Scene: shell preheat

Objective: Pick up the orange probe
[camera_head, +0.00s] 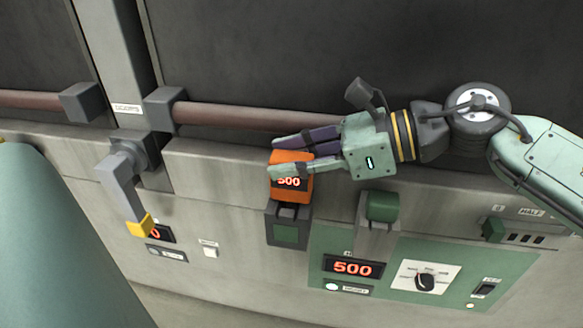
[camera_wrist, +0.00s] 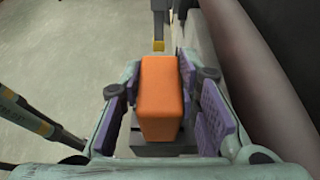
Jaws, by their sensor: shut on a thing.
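The orange probe (camera_head: 292,188) is a small box with a lit display reading 500. It sits at a dark grey holder (camera_head: 287,223) on the front panel, directly above its slot; I cannot tell whether it is clear of the holder. My gripper (camera_head: 290,158) reaches in from the right with its fingers around the probe and is shut on it. In the wrist view the probe (camera_wrist: 160,98) stands between the purple finger pads, and part of the holder shows beneath it. The pads' contact faces are partly hidden.
A reddish-brown rail (camera_head: 245,116) runs just behind my gripper. A grey lever with a yellow tip (camera_head: 139,225) is at the left. A green panel (camera_head: 400,258) with a 500 display (camera_head: 353,267) and a knob (camera_head: 425,283) is below right. A green cylinder (camera_head: 60,240) stands lower left.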

